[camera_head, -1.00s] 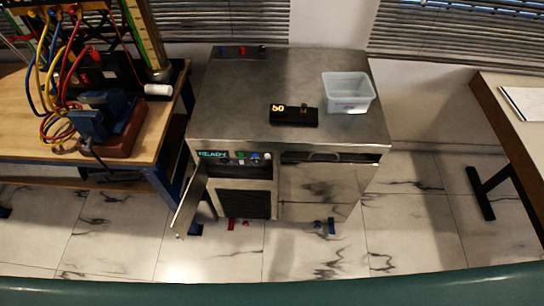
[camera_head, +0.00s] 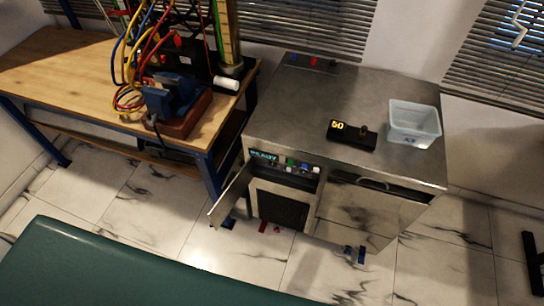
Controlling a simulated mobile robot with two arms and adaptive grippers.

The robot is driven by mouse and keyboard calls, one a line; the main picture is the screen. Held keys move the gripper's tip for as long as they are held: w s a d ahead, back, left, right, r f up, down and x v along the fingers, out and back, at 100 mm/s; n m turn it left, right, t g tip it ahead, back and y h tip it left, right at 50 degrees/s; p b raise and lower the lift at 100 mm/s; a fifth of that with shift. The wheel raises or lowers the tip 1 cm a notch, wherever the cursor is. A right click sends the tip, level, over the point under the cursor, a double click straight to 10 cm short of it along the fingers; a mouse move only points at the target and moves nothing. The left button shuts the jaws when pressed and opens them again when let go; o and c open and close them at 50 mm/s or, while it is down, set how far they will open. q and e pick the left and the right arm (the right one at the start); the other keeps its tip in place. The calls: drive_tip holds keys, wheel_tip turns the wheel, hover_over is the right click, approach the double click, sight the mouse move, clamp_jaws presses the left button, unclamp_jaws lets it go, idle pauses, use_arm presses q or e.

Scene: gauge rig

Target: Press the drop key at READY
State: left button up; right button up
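A small display on the steel cabinet's (camera_head: 300,105) front panel glows cyan and reads READY (camera_head: 263,156). Right of it sit small keys, one green (camera_head: 290,163), one blue (camera_head: 304,167) and one pale (camera_head: 316,170). I cannot tell which of them is the drop key. The cabinet's left door (camera_head: 230,196) stands open below the panel. On the cabinet top, a black box (camera_head: 352,135) shows a yellow "50". Neither of my grippers is in view.
A clear plastic bin (camera_head: 414,123) stands on the cabinet's right. A wooden bench (camera_head: 70,75) at left holds a blue vise (camera_head: 172,98) and coloured cables. Green padded surface (camera_head: 110,270) crosses the lower left. Marble floor (camera_head: 330,270) lies open before the cabinet.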

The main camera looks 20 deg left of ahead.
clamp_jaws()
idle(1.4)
